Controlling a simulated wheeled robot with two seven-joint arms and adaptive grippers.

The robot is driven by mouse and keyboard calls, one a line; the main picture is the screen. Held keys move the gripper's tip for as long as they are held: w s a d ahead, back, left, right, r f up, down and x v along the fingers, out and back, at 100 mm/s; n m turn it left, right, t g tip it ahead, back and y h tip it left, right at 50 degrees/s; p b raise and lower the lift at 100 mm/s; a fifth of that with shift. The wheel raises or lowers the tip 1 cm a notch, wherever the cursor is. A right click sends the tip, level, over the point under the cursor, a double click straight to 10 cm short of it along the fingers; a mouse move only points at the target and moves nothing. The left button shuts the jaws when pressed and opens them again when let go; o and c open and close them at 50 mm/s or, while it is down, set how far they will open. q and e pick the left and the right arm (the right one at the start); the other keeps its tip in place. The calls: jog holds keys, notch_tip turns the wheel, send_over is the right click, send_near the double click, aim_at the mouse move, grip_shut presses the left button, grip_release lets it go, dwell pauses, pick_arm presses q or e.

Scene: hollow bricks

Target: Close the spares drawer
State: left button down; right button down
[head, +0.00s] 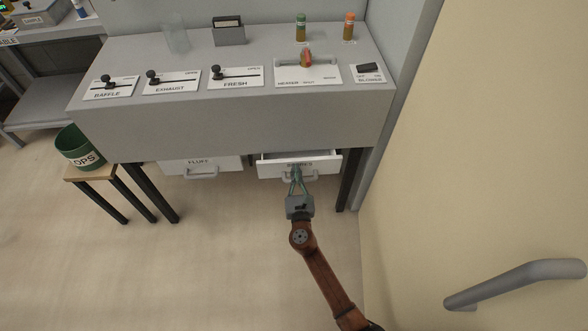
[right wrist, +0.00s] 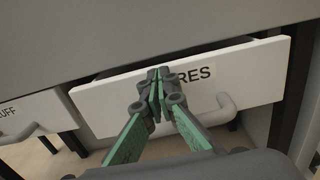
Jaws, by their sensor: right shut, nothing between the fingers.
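The spares drawer (head: 325,166) is white, with a grey handle, and hangs under the right part of the grey bench. It stands partly open, with a gap showing above its front. In the right wrist view its front (right wrist: 255,82) fills the middle, with part of the label hidden by my fingers and the handle (right wrist: 215,112) below the label. My right gripper (head: 297,170) is shut and empty, its fingertips at the drawer front near the label and handle. In the right wrist view the fingertips (right wrist: 157,75) overlap the front; I cannot tell whether they touch it. My left gripper is not in view.
The fluff drawer (head: 203,166) hangs to the left under the bench (head: 240,125). A black bench leg (head: 348,180) and a beige wall (head: 470,180) with a grey bar (head: 515,285) are at the right. A green bin (head: 80,147) stands at the left. Floor in front is clear.

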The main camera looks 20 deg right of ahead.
aim_at(295, 162)
jog(key=shift+w+d, duration=0.1)
jog(key=shift+w, duration=0.3)
jog(key=shift+x, duration=1.4)
jog(key=shift+s, duration=0.1)
